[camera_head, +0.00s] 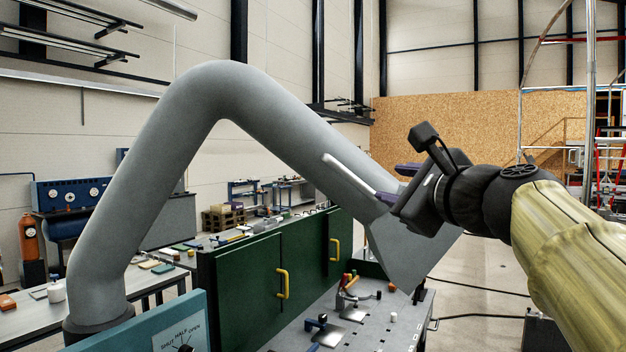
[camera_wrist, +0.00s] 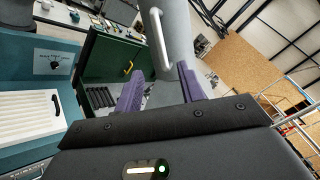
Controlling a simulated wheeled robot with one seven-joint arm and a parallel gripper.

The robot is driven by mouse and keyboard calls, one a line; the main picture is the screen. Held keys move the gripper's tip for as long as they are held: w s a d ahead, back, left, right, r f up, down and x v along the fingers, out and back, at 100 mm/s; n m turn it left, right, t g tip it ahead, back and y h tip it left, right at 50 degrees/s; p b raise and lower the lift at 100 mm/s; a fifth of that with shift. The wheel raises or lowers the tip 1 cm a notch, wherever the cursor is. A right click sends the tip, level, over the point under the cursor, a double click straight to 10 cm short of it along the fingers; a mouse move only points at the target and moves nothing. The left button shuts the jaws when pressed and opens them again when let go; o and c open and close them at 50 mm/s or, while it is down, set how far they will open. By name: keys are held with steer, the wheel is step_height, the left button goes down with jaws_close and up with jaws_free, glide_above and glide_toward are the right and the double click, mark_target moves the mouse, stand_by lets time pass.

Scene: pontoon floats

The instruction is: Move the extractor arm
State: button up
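The extractor arm (camera_head: 215,95) is a thick grey bent tube, rising from a dark base at lower left and sloping down right to a flared grey hood (camera_head: 400,250). A pale bar handle (camera_head: 348,174) is on its hood end; it also shows in the wrist view (camera_wrist: 160,40). My gripper (camera_head: 393,182) is at the hood end, partly hiding it. In the wrist view my purple fingers (camera_wrist: 160,72) are spread apart, and the handle's lower end appears between their tips. Whether the handle is inside the gap or just beyond it, I cannot tell.
A grey perforated bench (camera_head: 365,325) with small tools lies below the hood. A green cabinet (camera_head: 250,285) with yellow handles stands behind it. A teal panel (camera_head: 150,325) with a dial marked shut, half, open is at lower left. Open air surrounds the arm's bend.

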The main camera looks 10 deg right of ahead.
mark_target(352, 177)
steer(key=p+x, duration=0.5)
steer(key=x, duration=1.2)
steer(key=shift+w+p, duration=0.25)
steer(key=shift+p, duration=0.05)
steer(key=shift+c, duration=0.2)
steer(key=shift+f, duration=0.1)
jaws_close()
